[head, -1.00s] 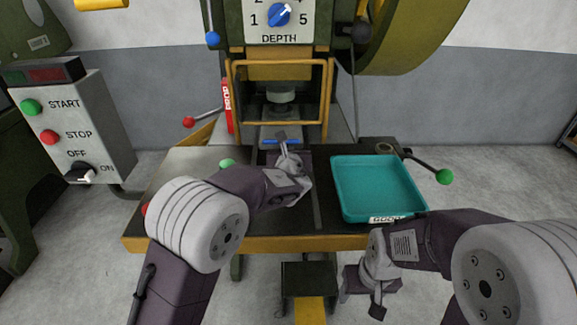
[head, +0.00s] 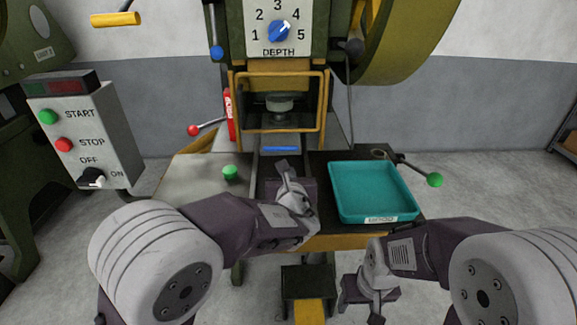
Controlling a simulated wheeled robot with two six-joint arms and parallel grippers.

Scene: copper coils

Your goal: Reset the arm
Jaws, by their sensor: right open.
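My left arm comes in from the lower left. Its gripper (head: 284,176) is over the table in front of the press, short of the press opening. I cannot tell whether its jaws are apart. My right gripper (head: 376,308) hangs at the lower right, in front of the table edge and below the teal tray. It is open, and I see nothing in it.
The press (head: 278,67) with a yellow guard frame (head: 325,105) stands behind the table. A blue strip (head: 280,148) lies before its opening. The teal tray (head: 370,180) is on the table's right. A control box (head: 85,135) stands left. A green knob (head: 230,172) rises from the table.

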